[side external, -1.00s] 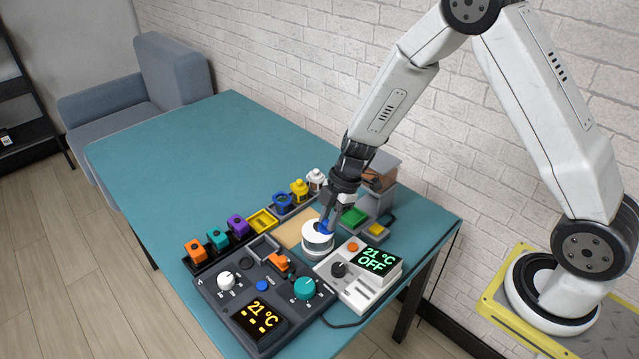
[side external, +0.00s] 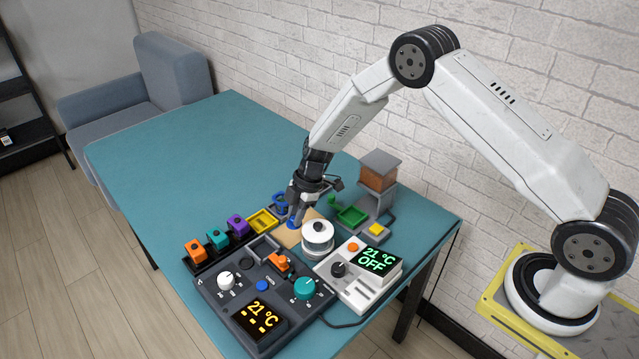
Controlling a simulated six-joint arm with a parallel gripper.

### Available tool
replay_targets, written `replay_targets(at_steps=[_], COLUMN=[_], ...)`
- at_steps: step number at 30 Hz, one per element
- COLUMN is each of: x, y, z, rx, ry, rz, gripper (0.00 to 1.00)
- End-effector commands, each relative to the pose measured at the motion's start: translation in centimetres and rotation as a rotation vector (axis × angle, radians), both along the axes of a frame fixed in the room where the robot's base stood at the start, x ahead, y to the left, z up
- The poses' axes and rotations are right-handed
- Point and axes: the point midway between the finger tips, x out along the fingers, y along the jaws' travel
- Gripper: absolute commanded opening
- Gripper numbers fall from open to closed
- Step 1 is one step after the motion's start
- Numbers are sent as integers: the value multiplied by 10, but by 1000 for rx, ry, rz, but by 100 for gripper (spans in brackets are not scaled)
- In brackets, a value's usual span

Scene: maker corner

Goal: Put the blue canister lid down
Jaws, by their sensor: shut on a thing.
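My gripper (side external: 294,219) points down, shut on the blue lid (side external: 292,224). The lid is at or just above the tan board (side external: 288,239); I cannot tell whether it touches. The gripper's fingers hide part of the lid. The blue canister (side external: 279,199) stands in the rack behind and left of the gripper, partly hidden by it.
A white round pot (side external: 317,233) stands close right of the gripper. Purple (side external: 237,224), teal (side external: 216,238) and orange (side external: 196,250) canisters and a yellow tray (side external: 263,220) line the left. A dark control panel (side external: 235,305) lies in front. The table (side external: 190,150) is clear at the back left.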

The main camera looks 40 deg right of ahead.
Motion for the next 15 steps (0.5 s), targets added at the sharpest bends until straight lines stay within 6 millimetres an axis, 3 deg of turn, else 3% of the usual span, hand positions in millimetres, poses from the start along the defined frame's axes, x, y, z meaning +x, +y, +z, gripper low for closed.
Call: replay_targets(at_steps=[6,15], x=[17,29], y=[2,3], z=[-22,-35], rx=[0,0], ry=[2,1], rz=[0,-1], gripper=[0,0])
